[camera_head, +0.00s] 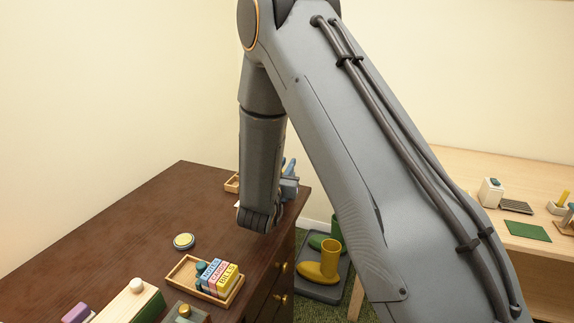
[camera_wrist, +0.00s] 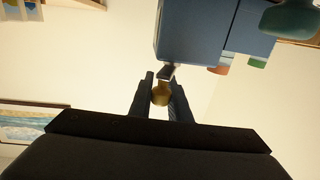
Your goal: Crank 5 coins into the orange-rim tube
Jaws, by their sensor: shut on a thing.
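In the wrist view my gripper (camera_wrist: 160,97) has its two dark fingers closed around a small brass-coloured knob (camera_wrist: 161,94). The knob sits at the end of a short grey crank arm (camera_wrist: 167,73) on a blue box (camera_wrist: 190,35). Beside the box a small orange-red part (camera_wrist: 219,69) and a green part (camera_wrist: 257,62) show. I cannot tell whether the orange part is the tube's rim. In the head view a piece of the blue device (camera_head: 289,187) shows behind my arm at the table's far right corner. My fingers are hidden there. No coins are distinguishable.
On the dark wooden cabinet (camera_head: 140,220) stand a tray (camera_head: 183,272) with labelled blocks (camera_head: 218,276), a round yellow-topped button (camera_head: 184,241) and a white-topped box (camera_head: 131,301). A light wooden desk (camera_head: 500,165) is farther right.

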